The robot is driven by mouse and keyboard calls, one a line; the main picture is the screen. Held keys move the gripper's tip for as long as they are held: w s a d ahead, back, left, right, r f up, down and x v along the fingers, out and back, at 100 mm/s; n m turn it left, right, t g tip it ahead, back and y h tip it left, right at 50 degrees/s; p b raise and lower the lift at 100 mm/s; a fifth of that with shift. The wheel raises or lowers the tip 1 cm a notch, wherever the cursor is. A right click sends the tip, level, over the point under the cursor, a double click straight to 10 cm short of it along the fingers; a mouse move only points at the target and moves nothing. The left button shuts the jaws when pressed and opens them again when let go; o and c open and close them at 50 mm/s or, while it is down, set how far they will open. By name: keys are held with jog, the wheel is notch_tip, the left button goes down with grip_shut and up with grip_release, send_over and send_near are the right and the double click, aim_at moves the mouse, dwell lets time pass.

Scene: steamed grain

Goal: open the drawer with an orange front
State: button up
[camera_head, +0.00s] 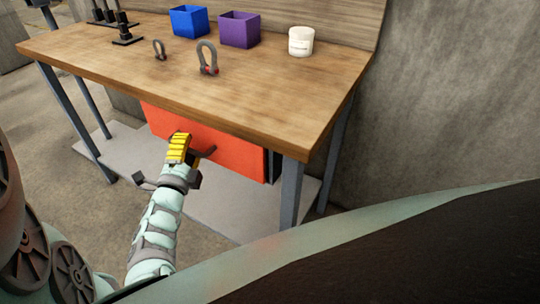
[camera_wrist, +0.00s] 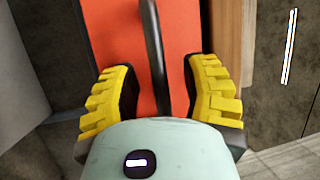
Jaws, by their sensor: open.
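The drawer with an orange front (camera_head: 232,151) hangs under the wooden tabletop; a dark gap shows at its right side. Its dark handle (camera_head: 207,152) sticks out from the front, partly hidden behind my gripper. My gripper (camera_head: 181,147) has yellow-padded fingers and is at the drawer front. In the wrist view my gripper (camera_wrist: 163,95) is open, with one finger on each side of the dark handle bar (camera_wrist: 153,60). The orange front (camera_wrist: 115,35) fills the space behind the bar. I see a gap between each finger and the bar.
On the workbench top (camera_head: 200,85) stand a blue bin (camera_head: 189,22), a purple bin (camera_head: 239,30), a white container (camera_head: 301,41) and two shackles (camera_head: 208,58). Table legs (camera_head: 291,190) flank the drawer, and a grey lower shelf (camera_head: 215,205) lies below. A concrete wall (camera_head: 440,100) stands to the right.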

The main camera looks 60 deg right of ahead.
grip_shut()
jog(key=shift+a, duration=0.15)
dwell(0.4)
jog(key=s+a+b, duration=0.1)
jog(key=s+a, duration=0.1)
jog(key=a, duration=2.6)
jog(key=shift+s+a+b, duration=0.15)
jog(key=shift+a+b, duration=0.25)
jog(key=shift+c, duration=0.4)
grip_release()
jog(key=shift+a, duration=0.1)
jog(key=v, duration=0.7)
